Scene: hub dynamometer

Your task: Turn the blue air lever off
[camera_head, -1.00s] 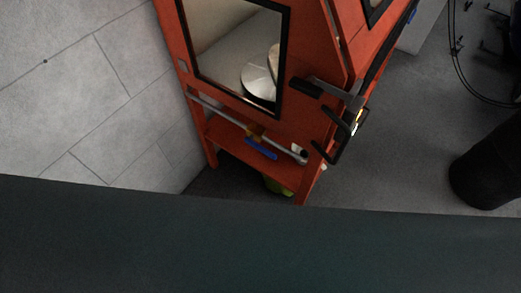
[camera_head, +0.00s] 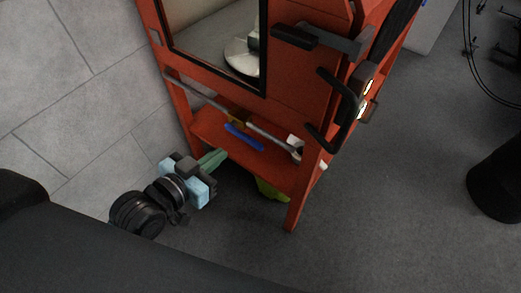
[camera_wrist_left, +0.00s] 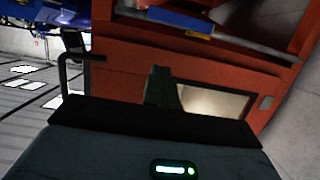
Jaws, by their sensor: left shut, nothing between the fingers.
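The blue air lever (camera_head: 243,137) sits along a grey pipe with a yellowish fitting, at the lower shelf of the orange cabinet. It also shows near the top of the left wrist view (camera_wrist_left: 180,21). My left gripper (camera_head: 219,156) is shut and empty, with greenish fingers, a little below and left of the lever and apart from it. In the left wrist view its fingers (camera_wrist_left: 160,85) point towards the cabinet. My right gripper is not in view.
The orange cabinet (camera_head: 285,105) has a black-framed window (camera_head: 205,50) and a black door handle (camera_head: 325,140) on its right edge. A tiled wall (camera_head: 60,80) stands at the left. A yellow-green object (camera_head: 270,190) is under the shelf. The floor at the right is clear up to a black cylinder (camera_head: 498,180).

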